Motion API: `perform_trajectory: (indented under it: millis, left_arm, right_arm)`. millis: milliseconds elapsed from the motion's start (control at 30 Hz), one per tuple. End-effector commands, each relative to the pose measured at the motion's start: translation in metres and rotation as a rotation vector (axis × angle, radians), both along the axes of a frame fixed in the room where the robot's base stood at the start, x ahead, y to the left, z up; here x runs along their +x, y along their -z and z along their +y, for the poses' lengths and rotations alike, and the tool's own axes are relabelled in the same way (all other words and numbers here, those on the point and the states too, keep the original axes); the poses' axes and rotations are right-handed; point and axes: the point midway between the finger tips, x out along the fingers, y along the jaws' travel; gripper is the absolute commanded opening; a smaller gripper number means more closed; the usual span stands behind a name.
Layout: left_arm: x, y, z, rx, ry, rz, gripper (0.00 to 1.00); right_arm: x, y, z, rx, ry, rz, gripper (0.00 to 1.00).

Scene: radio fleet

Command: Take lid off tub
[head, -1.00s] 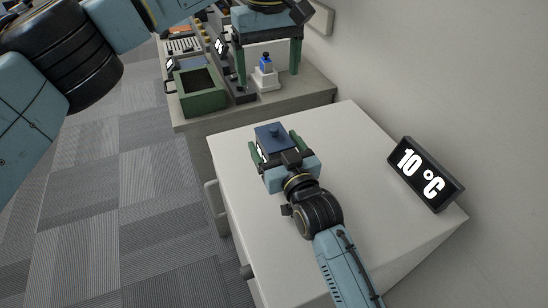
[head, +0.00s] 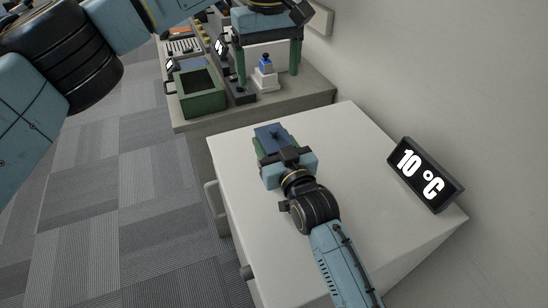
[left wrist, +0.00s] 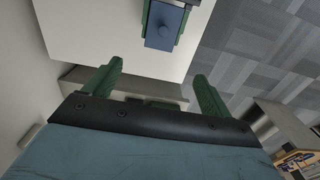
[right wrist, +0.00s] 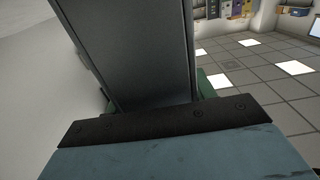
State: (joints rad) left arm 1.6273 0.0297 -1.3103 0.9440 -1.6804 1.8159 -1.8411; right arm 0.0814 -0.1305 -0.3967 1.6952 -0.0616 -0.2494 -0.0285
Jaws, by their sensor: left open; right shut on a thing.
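A black display reading 10 °C (head: 426,174) stands at the right of the white cabinet top (head: 350,150), by the wall. The cabinet top around the tub is clear.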

Motion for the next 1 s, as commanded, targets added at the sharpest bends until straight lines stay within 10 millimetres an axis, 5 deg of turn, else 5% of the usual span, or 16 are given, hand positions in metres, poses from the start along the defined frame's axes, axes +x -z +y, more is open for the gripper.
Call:
perform_trajectory:
  millis: [267,700,1000]
  left_arm:
    - [-0.011,0.002,-0.007,0.057,0.001,-0.08,0.84]
    - [-0.057,0.019,-0.025,0.149,0.001,-0.337,0.84]
    - [-0.058,0.039,-0.023,0.152,-0.002,-0.361,0.84]
  right_arm:
    - [0.0,0.0,0.0,0.0,0.0,0.0,0.13]
    - [0.0,0.0,0.0,0.0,0.0,0.001,0.13]
    - [0.0,0.0,0.0,0.0,0.0,0.0,0.13]
